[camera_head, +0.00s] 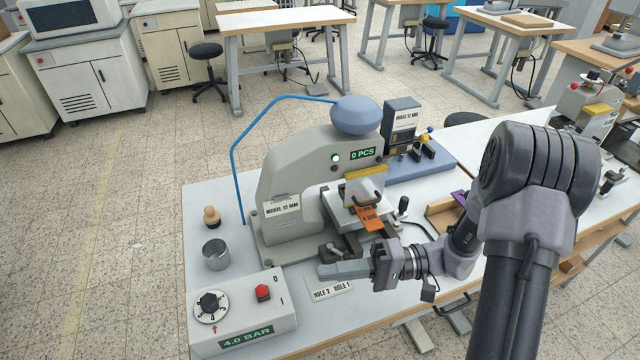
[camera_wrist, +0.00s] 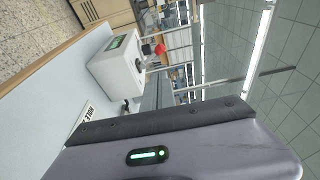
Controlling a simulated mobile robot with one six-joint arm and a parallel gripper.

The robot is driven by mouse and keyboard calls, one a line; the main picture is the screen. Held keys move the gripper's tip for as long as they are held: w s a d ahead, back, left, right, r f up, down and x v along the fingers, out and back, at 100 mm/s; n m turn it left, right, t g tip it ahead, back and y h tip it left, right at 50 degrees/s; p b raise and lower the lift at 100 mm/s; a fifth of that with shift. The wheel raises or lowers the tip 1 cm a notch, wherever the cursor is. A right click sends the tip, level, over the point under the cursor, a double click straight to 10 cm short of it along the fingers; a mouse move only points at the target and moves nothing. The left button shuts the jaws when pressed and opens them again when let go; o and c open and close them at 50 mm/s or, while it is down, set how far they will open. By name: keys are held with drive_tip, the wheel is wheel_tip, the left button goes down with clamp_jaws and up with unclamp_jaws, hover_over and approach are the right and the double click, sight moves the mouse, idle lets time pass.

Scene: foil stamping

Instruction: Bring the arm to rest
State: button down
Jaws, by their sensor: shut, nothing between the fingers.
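My gripper (camera_head: 322,270) is shut and empty. It points left over the front of the white worktable (camera_head: 225,265), just behind the "HOLE 2 HOLE 1" label (camera_head: 333,290) and in front of the stamping press (camera_head: 288,178). My arm comes in from the right side. The wrist view is turned on its side; the dark and purple gripper body fills its lower part. The control box (camera_head: 250,312) with a dial, a red button and a "4.0 BAR" display stands left of the gripper, and it also shows in the wrist view (camera_wrist: 118,75).
A metal cup (camera_head: 216,254) and a small wooden-knobbed stamp (camera_head: 211,216) stand at the left. A wooden box (camera_head: 443,214) lies behind my wrist. A second machine (camera_head: 402,130) stands behind right.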

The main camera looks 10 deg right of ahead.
drive_tip(key=s+a+r+g+h, duration=0.2)
drive_tip(key=s+r+h, duration=0.4)
drive_tip(key=s+h, duration=0.4)
drive_tip(key=d+r+m+t+h, duration=0.4)
drive_tip(key=d+r+t+h, duration=0.1)
drive_tip(key=t, duration=0.3)
drive_tip(key=shift+s+d+r+h, duration=0.35)
drive_tip(key=shift+s+r+h, duration=0.15)
drive_tip(key=shift+r, duration=0.1)
